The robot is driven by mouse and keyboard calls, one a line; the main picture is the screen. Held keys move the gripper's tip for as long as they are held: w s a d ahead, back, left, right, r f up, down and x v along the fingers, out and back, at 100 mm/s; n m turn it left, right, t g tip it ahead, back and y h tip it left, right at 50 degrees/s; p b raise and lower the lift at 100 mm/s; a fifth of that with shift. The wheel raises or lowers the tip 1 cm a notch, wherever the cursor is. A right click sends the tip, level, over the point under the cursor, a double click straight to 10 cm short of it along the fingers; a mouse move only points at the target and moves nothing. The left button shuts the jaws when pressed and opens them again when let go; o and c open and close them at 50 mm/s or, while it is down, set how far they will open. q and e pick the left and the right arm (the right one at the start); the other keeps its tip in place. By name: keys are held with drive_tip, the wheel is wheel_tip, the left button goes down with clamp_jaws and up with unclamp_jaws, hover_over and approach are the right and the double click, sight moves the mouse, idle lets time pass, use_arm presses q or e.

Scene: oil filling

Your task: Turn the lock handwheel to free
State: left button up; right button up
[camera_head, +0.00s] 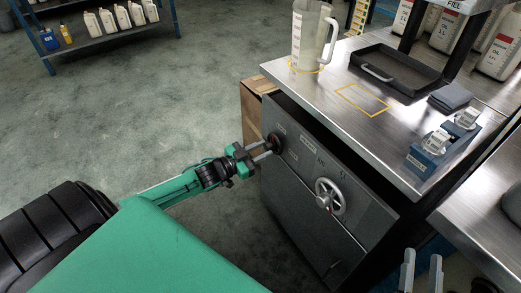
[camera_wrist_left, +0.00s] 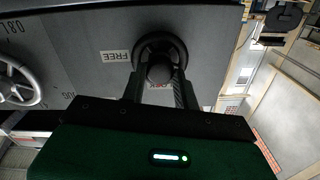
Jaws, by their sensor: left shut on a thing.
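The lock handwheel is a small black wheel (camera_head: 275,143) on the dark grey cabinet front, near its upper left corner. In the left wrist view the black wheel (camera_wrist_left: 160,48) is straight ahead, with a FREE label (camera_wrist_left: 115,57) to its left and a partly hidden label (camera_wrist_left: 160,85) below it. My left gripper (camera_head: 265,150) is shut on the black wheel, one finger on each side of its hub. My right gripper (camera_head: 421,272) shows at the bottom right edge, fingers apart and empty.
A silver handwheel (camera_head: 337,188) with a red part sits lower right on the cabinet front. On the steel bench top (camera_head: 325,95) stand a clear jug (camera_head: 307,40), a black tray (camera_head: 410,75) and a blue holder (camera_head: 430,158). A cardboard box (camera_head: 251,110) stands left of the cabinet.

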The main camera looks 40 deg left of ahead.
use_arm(q)
drive_tip(key=m+p, duration=0.3)
drive_tip(key=m, duration=0.1)
drive_tip(key=shift+r+m, duration=0.1)
drive_tip(key=shift+m, duration=0.7)
drive_tip(key=m+p, duration=0.1)
drive_tip(key=m, duration=0.1)
drive_tip(key=shift+m, duration=0.4)
drive_tip(key=m, duration=0.3)
drive_tip(key=shift+d+f+m, duration=0.1)
drive_tip(key=shift+f+m, duration=0.1)
drive_tip(key=shift+m, duration=0.1)
drive_tip(key=m, duration=0.3)
drive_tip(key=shift+m, duration=1.3)
use_arm(e)
drive_tip(key=s+f+g, duration=0.2)
drive_tip(key=f+g, duration=0.2)
drive_tip(key=f, duration=0.2)
drive_tip(key=s+a+f+g+h, duration=0.1)
drive_tip(key=s+f+g, duration=0.1)
drive_tip(key=f+g, duration=0.2)
drive_tip(key=shift+s+a+f+n+g+h, duration=0.25)
drive_tip(key=shift+a+f+n+g+h, duration=0.05)
drive_tip(key=shift+f, duration=0.8)
use_arm(q)
drive_tip(key=shift+b, duration=0.3)
drive_tip(key=o, duration=1)
drive_tip(key=shift+c, duration=0.2)
